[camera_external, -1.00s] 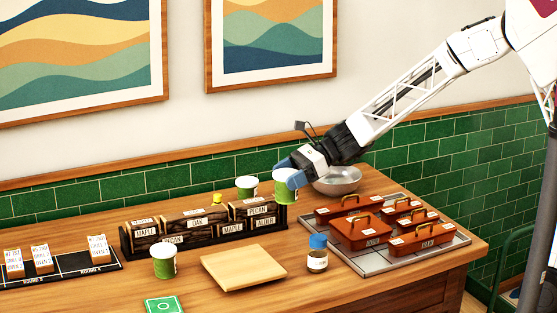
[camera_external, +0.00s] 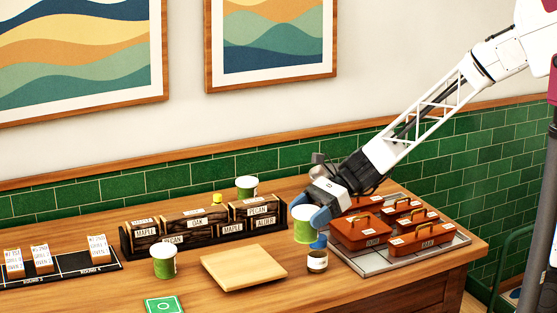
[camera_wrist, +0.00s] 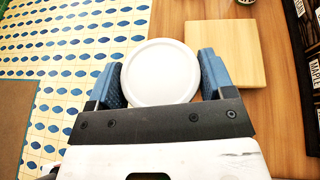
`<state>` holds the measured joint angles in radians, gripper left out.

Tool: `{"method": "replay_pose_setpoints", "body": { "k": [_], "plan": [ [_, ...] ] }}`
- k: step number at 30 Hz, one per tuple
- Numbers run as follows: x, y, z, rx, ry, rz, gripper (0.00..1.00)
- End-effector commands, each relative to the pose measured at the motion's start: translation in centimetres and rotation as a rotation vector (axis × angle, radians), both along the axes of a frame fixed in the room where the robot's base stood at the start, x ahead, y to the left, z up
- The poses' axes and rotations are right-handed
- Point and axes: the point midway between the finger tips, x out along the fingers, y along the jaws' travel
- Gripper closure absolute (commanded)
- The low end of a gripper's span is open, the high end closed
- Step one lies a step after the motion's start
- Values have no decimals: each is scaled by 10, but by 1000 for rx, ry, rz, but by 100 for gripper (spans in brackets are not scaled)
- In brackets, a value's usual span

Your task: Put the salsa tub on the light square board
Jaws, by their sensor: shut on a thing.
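My gripper (camera_external: 310,212) is shut on a green tub with a white lid (camera_external: 305,229). In the wrist view the tub's round white lid (camera_wrist: 160,73) sits between the two blue fingers of my gripper (camera_wrist: 160,65). The tub's print is too small to read, so I cannot tell if it is the salsa. The light square board (camera_external: 243,268) lies bare on the counter, left of and nearer the camera than the held tub. The board also shows in the wrist view (camera_wrist: 226,52), at upper right.
Similar green tubs stand left of the board (camera_external: 164,262) and behind the wood-block rack (camera_external: 247,188). A small jar (camera_external: 317,262) stands just below the held tub in the picture. Red-brown boxes (camera_external: 362,231) sit on a tray at right. A green card (camera_external: 164,306) lies in front.

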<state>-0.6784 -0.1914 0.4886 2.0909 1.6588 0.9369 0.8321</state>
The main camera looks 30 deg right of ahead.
Motion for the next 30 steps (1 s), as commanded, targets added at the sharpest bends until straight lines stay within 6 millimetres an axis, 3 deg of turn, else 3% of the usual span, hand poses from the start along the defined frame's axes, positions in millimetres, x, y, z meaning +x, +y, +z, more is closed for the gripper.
{"method": "replay_pose_setpoints", "body": {
  "k": [10,23,30],
  "plan": [
    [1,0,-41,1,0,0,60],
    [1,1,-43,1,-1,-1,60],
    [9,10,-44,1,-2,0,60]
  ]
}}
